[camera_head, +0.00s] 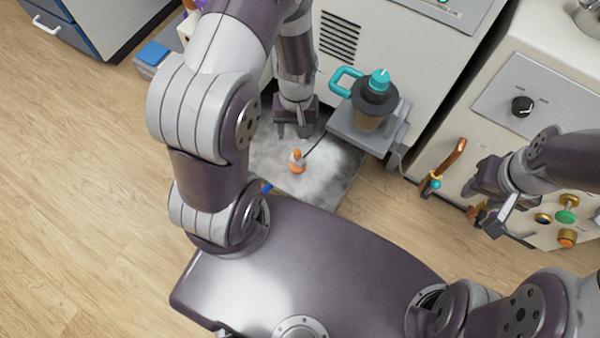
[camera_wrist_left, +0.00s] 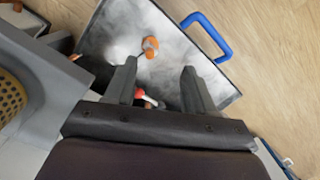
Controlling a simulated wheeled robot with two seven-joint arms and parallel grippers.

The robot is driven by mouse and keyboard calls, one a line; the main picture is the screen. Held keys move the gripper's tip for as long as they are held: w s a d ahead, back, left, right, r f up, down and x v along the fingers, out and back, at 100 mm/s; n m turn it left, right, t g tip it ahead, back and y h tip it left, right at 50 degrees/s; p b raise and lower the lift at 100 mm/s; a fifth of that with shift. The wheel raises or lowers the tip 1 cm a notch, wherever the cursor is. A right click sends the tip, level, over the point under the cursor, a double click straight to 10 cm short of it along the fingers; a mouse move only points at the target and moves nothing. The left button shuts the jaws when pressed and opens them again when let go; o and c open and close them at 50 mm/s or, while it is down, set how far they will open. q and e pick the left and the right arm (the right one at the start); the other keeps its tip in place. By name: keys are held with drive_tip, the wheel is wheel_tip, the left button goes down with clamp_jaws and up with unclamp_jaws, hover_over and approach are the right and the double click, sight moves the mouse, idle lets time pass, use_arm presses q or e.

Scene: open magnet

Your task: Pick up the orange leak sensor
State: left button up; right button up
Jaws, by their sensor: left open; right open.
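The orange leak sensor (camera_head: 297,161), a small orange and white piece, stands in a shallow grey tray (camera_head: 328,196) veiled by white mist. A dark cable runs from beside it up to the right. My left gripper (camera_head: 291,132) points down at the tray's back part, just behind the sensor, open and empty. In the left wrist view the orange sensor (camera_wrist_left: 150,47) lies just beyond the fingertips of the open left gripper (camera_wrist_left: 158,67), apart from them. A small red and white item (camera_wrist_left: 146,98) shows between the fingers. My right gripper (camera_head: 484,208) is open and empty at the right.
A grey shelf (camera_head: 350,135) holding a dark vessel with a teal lid and handle (camera_head: 375,97) juts out right of my left gripper. A white cabinet (camera_head: 415,50) stands behind. Copper pipe (camera_head: 456,154) and valves (camera_head: 566,216) are near my right gripper. Wooden floor is clear at left.

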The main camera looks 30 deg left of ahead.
sight(297, 158)
use_arm(q)
drive_tip(key=w+f+n+b, duration=0.1)
drive_tip(key=f+n, duration=0.1)
drive_tip(key=f, duration=0.3)
drive_tip(key=w+a+f+n+b, duration=0.1)
drive_tip(key=w+f+n+b, duration=0.1)
drive_tip(key=f, duration=0.3)
drive_tip(key=w+f+n+t+b, duration=0.1)
drive_tip(key=f+n, duration=0.1)
drive_tip(key=f, duration=0.4)
drive_tip(key=shift+w+a+n, duration=0.2)
drive_tip(key=shift+w+n, duration=0.1)
drive_tip(key=f+b, duration=0.3)
drive_tip(key=f, duration=0.1)
drive_tip(key=f+b, duration=0.3)
drive_tip(key=f, duration=0.1)
drive_tip(key=f+b, duration=0.4)
drive_tip(key=shift+w+a+f, duration=0.15)
drive_tip(key=shift+w+a, duration=0.1)
drive_tip(key=shift+a, duration=0.15)
drive_tip(key=shift+r, duration=0.25)
clamp_jaws()
use_arm(e)
wheel_tip(297, 158, down, 18)
drive_tip(key=shift+w, duration=0.1)
